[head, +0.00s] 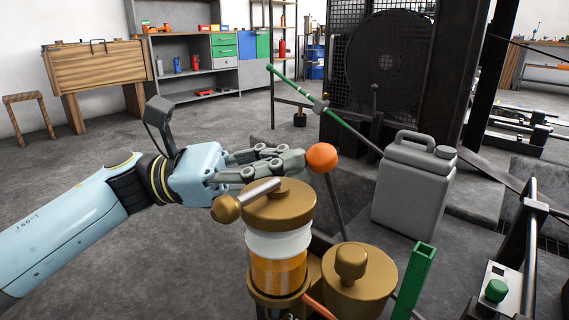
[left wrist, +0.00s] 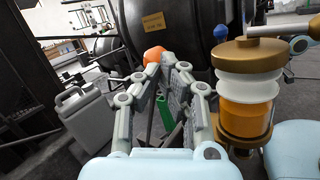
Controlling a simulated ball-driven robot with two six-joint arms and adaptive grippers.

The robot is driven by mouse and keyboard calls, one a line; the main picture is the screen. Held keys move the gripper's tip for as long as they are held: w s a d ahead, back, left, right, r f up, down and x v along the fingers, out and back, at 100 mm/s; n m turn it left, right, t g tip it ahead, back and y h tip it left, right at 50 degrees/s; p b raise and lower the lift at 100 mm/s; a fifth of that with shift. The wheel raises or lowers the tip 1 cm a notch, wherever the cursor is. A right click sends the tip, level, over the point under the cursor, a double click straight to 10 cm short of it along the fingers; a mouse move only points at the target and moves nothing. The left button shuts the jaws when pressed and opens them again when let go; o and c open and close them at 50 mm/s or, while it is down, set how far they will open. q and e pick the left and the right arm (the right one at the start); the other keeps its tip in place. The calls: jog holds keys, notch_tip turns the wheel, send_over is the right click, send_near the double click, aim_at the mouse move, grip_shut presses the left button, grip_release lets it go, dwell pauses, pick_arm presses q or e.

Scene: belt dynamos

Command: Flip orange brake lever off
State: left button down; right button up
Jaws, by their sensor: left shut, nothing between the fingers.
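The orange brake lever has a round orange knob (head: 321,157) on a dark rod that leans up and to the left from behind the brass parts in the head view. The knob also shows in the left wrist view (left wrist: 154,54), just beyond my fingertips. My left gripper (head: 300,160) is shut and empty, with its fingertips right beside the knob's left side. I cannot tell whether they touch it. My right gripper is not in view.
A brass-capped cylinder with white and amber bands (head: 278,240) stands just below my left gripper. A brass canister (head: 358,280) and a green square post (head: 414,280) stand to its right. A grey jerrycan (head: 412,190) and a green-handled rod (head: 345,122) are behind.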

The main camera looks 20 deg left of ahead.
pick_arm(q)
jog(key=w+d+r+n+y+p, duration=0.2)
jog(key=w+n, duration=0.1)
jog(key=w, duration=0.4)
jog(key=w+d+r+n+y+p, duration=0.2)
jog(key=w+d, duration=0.1)
jog(key=w, duration=0.5)
jog(key=shift+w+d+r+n+g, duration=0.15)
jog(key=shift+d+n+g, duration=0.1)
jog(key=shift+n+g, duration=0.15)
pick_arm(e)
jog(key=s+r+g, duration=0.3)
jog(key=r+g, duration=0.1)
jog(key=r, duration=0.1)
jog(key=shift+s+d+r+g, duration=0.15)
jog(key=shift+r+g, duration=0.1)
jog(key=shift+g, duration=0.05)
pick_arm(q)
jog(key=shift+a, duration=0.1)
